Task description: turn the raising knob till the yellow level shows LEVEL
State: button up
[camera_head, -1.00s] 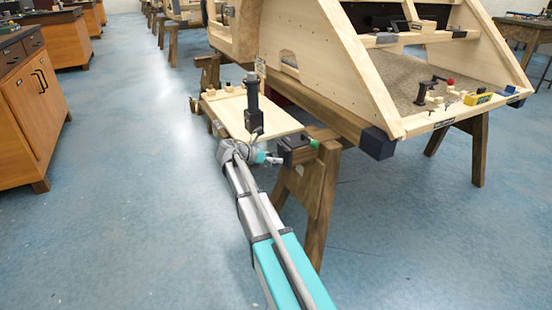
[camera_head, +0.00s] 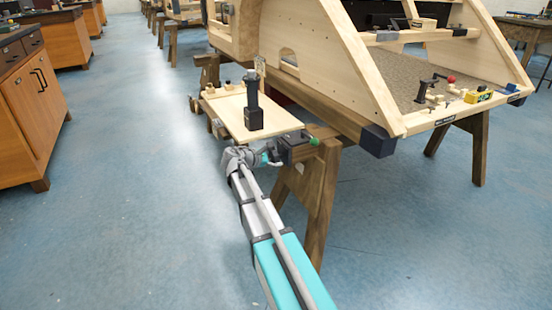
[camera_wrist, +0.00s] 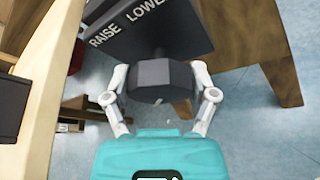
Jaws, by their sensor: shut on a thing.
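The dark faceted knob (camera_wrist: 160,78) sits on a short shaft under a dark box marked RAISE and LOWER (camera_wrist: 140,25) in the wrist view. My gripper (camera_wrist: 160,90) has one finger on each side of the knob and is shut on it. In the head view my gripper (camera_head: 273,156) is at the dark box (camera_head: 298,148) beside the trestle; the knob is hard to make out there. The yellow level (camera_head: 478,96) lies at the right end of the wooden frame's front rail. Its marking is too small to read.
The wooden bodyframe (camera_head: 330,75) rests on trestles (camera_head: 318,200). A light board (camera_head: 230,112) lies left of it, above my gripper. In the wrist view a wooden leg (camera_wrist: 283,65) is close on the right and a plank (camera_wrist: 50,80) on the left.

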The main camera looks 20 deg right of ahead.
jog(key=shift+a+m+t, duration=0.15)
jog(key=shift+m+t, duration=0.15)
jog(key=o, duration=0.8)
jog(key=shift+o, duration=1.1)
